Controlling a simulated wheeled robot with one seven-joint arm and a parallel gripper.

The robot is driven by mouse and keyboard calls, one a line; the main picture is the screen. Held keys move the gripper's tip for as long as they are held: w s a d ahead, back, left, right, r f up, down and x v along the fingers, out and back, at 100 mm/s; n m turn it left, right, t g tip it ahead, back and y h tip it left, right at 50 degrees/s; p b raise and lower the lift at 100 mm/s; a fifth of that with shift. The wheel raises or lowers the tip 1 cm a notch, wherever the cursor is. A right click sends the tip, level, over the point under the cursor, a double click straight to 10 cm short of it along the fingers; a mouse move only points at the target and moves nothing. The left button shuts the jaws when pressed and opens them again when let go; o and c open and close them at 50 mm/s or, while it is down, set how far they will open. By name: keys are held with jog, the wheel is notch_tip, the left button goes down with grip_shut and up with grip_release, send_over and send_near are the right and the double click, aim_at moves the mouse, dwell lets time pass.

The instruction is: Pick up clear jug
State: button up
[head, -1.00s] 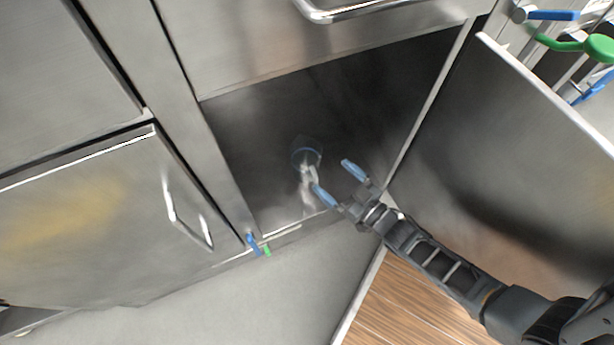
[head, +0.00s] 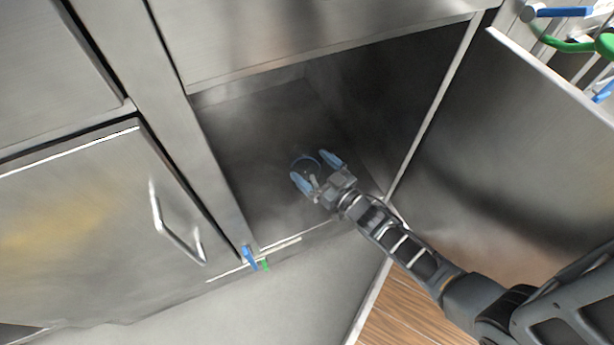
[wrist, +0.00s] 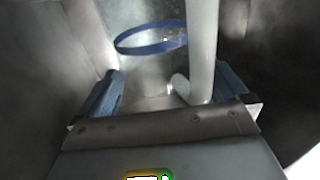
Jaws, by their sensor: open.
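The clear jug (head: 304,163) stands inside the open cabinet, on its floor near the front. It is see-through, with a blue ring at its rim. In the wrist view the blue ring of the jug (wrist: 150,38) and its pale upright handle lie straight ahead. My gripper (head: 316,172) is open, with one blue finger on each side of the jug's handle. In the wrist view my gripper (wrist: 165,95) has the handle's lower end between its fingers, nearer the right one. I cannot tell whether a finger touches it. Much of the jug's body is hard to make out.
The steel cabinet (head: 250,135) has side walls close around the arm. Its open door (head: 490,150) stands at the right. A closed door with a bar handle (head: 172,225) is at the left. Blue and green handles (head: 565,30) show at the upper right.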

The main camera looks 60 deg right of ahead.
jog(key=c, duration=1.2)
